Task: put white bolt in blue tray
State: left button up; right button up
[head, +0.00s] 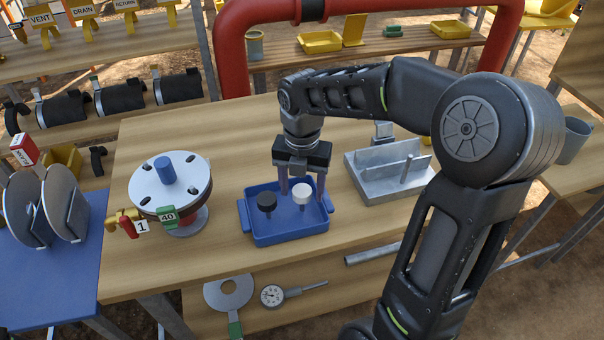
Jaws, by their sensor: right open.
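The blue tray (290,229) sits on the wooden table in the middle of the head view. A white-headed bolt (303,192) stands upright in the right part of the tray. A black-headed bolt (267,202) stands in the left part, apart from the white one. My right gripper (302,190) is over the tray with its fingers pointing down and spread apart. The white bolt's head shows between or just in front of the fingers, and the picture does not show contact. My left gripper is not in view.
A round flange valve (170,187) with a blue top and tags stands left of the tray. A grey metal rack (375,182) stands to the right, close to my right arm. A metal rod (372,253) lies at the front right. A gauge (273,295) lies on a lower shelf.

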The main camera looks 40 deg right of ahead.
aim_at(302, 190)
notch_tip(302, 190, up, 12)
dwell(0.4)
